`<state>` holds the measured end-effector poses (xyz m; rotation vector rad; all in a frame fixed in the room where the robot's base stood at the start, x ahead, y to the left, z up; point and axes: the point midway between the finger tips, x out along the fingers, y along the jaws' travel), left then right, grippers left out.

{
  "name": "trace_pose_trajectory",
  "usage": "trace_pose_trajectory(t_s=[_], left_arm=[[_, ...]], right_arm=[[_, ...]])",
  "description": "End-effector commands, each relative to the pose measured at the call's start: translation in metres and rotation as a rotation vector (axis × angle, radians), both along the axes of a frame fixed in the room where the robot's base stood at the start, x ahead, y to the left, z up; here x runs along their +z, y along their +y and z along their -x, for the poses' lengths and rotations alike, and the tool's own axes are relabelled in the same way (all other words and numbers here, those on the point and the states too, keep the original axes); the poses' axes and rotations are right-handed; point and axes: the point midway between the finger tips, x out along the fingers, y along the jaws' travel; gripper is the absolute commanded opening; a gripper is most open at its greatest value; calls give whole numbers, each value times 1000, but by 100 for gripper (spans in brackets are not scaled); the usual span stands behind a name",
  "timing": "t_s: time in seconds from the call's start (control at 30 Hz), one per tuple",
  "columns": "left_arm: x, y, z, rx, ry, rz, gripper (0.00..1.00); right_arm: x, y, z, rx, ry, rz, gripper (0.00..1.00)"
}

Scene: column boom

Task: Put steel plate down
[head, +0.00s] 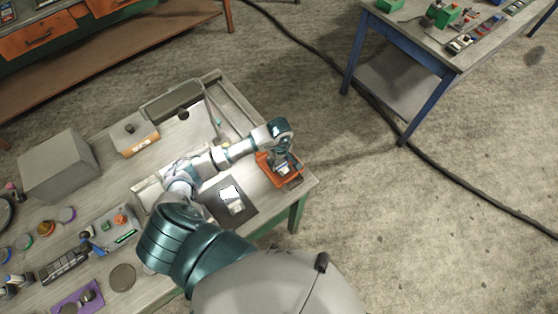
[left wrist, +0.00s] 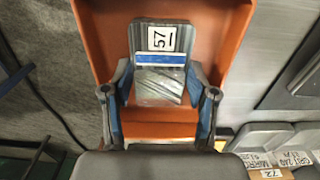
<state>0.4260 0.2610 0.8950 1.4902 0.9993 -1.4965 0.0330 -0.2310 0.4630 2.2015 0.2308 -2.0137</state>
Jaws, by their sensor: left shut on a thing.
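My left gripper (head: 284,165) is over the orange tray (head: 264,162) at the table's right corner. In the left wrist view, the gripper (left wrist: 160,82) is shut on the steel plate (left wrist: 158,92), a grey piece with a white "57" label and a blue-and-white band. One finger is on each side of the plate. The orange tray (left wrist: 105,40) lies around and behind the plate in that view. I cannot tell whether the plate touches the tray floor. In the head view, the gripper largely hides the plate. My right gripper is not in view.
The wooden table (head: 250,140) holds a dark mat (head: 215,205) with a shiny piece on it, a grey box (head: 58,165) and several small parts. A blue-legged table (head: 420,45) stands at upper right. A black cable (head: 420,150) crosses the floor.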

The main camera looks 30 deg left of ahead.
Motion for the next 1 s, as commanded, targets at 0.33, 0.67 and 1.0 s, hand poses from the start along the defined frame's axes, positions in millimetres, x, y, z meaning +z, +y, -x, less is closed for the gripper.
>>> trace_pose_trajectory(t_s=[0.33, 0.67, 1.0], left_arm=[[-2, 2, 0, 1, 0, 1, 83], [9, 3, -1, -1, -3, 0, 83], [82, 2, -2, -1, -5, 0, 83]], right_arm=[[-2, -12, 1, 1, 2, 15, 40], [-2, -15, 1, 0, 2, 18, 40], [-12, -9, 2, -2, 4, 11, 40]])
